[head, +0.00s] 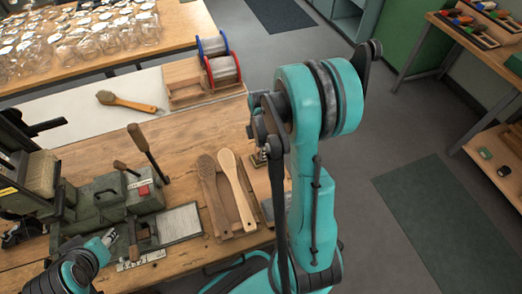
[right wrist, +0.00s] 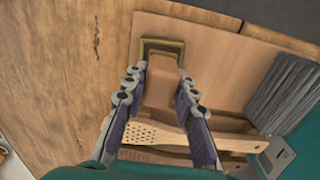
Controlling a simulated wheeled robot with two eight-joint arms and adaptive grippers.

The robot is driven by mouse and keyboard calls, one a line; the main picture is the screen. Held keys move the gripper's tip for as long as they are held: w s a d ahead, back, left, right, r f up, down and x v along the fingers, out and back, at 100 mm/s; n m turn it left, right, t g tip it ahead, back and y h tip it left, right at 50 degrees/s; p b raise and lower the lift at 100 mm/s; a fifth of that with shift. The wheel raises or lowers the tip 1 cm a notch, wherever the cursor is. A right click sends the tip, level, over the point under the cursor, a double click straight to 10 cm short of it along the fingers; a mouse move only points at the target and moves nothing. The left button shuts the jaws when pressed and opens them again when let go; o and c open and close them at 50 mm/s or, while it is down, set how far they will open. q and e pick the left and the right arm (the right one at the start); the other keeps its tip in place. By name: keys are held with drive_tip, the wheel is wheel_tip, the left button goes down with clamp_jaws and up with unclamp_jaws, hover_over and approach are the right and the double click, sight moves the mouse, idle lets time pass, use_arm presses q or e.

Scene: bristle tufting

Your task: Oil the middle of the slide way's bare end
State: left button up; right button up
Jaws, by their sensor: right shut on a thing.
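The green tufting machine (head: 118,195) stands on the bench at left. A flat grey metal plate (head: 182,221), perhaps the slide way, extends from its right side. My right gripper (right wrist: 161,82) is shut on a wooden block-like piece (right wrist: 159,92) with a brass-coloured frame (right wrist: 163,44) at its far end. What this piece is I cannot tell. In the head view my right gripper is mostly hidden behind my arm, near the bench's right edge. My left gripper (head: 106,239) is low at left, close to the machine's front; its finger opening is unclear. I see no clear oil can.
A grey-bristled brush (right wrist: 285,93) and a perforated wooden piece (right wrist: 150,134) are near my right gripper.

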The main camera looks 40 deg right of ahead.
drive_tip(key=shift+r, duration=0.1)
drive_tip(key=shift+r+p, duration=2.65)
drive_tip(key=shift+r, duration=0.8)
drive_tip(key=shift+f, duration=0.1)
